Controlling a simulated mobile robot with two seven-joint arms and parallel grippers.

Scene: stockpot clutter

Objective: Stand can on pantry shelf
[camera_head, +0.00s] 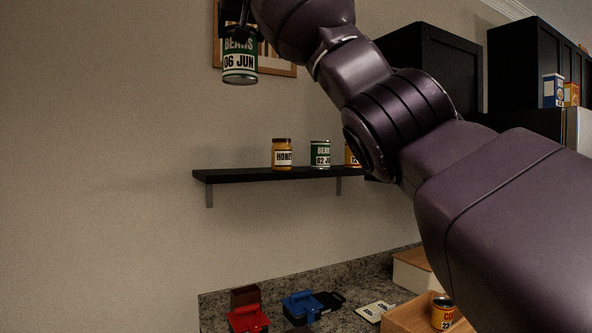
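A green and white can labelled BEANS 06 JUN (240,66) hangs upright below my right gripper (242,32) at the top of the view. The dark gripper is shut on the can's upper part and partly cut off by the frame edge. A black wall shelf (230,177) is well below the can, with clear air between them. On it stand a honey jar (282,156), a green BEANS can dated 02 JU… (320,155) and an orange-labelled can (352,157) partly hidden by my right arm. My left gripper is not in view.
The shelf's left end is bare; my arm hides its right end. A framed picture (279,69) hangs behind the held can. Below, a granite counter (215,311) holds a red item (248,319), a blue item (303,306) and a wooden box (405,315) with a can (442,312).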

